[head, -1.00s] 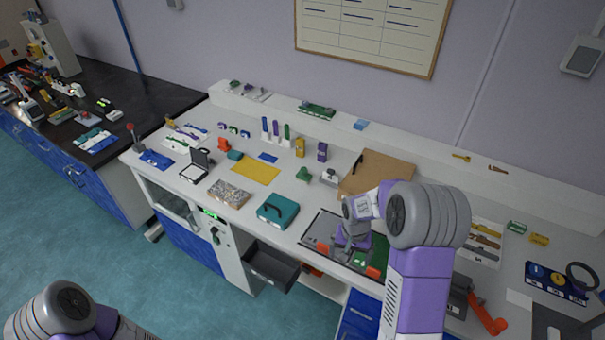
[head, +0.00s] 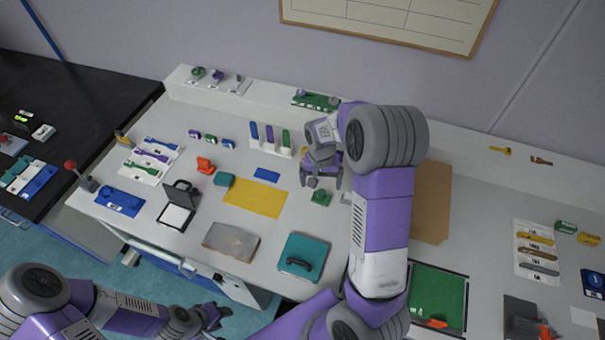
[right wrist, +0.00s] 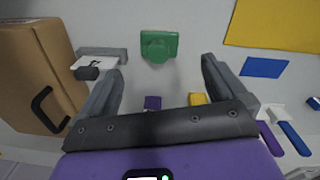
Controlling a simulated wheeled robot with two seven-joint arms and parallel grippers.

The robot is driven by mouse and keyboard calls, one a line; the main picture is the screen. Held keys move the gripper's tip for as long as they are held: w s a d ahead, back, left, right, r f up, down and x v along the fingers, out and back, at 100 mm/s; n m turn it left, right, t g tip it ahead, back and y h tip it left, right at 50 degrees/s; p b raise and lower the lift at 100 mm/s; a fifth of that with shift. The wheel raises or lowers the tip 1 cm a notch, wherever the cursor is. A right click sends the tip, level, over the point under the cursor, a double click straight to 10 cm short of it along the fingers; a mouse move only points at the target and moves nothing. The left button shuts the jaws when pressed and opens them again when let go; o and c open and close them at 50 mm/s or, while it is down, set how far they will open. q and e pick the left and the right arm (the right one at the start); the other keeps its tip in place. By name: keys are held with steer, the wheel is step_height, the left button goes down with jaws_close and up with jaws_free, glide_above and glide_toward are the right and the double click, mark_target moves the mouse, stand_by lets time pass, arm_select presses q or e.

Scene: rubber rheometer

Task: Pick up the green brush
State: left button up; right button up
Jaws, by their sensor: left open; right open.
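A rack (head: 270,151) near the back holds upright blue, purple and green sticks. Its green stick (head: 286,140) looks like the green brush, though I cannot see bristles. In the right wrist view the blue and purple sticks show at lower right; the green one is hidden. My right gripper (head: 324,184) is open and empty, right of the rack. A squat green piece (head: 320,198) lies on the bench just by its fingertips; it shows beyond the open fingers in the right wrist view (right wrist: 158,45). My left gripper (head: 211,317) is open, low at the bench's front.
A yellow sheet (head: 255,198), a blue pad (head: 267,174) and a teal case (head: 303,255) lie left of my right arm. In the right wrist view, yellow (right wrist: 197,99) and purple (right wrist: 152,102) blocks stand between my fingers.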

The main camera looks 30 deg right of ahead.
mark_target(321, 193)
steer(key=shift+f, duration=0.25)
steer(key=f, duration=0.7)
steer(key=shift+s+d+b, duration=0.1)
steer(key=shift+s+b, duration=0.25)
steer(key=shift+b, duration=0.05)
steer(key=shift+c, duration=0.3)
steer(key=c, duration=1.2)
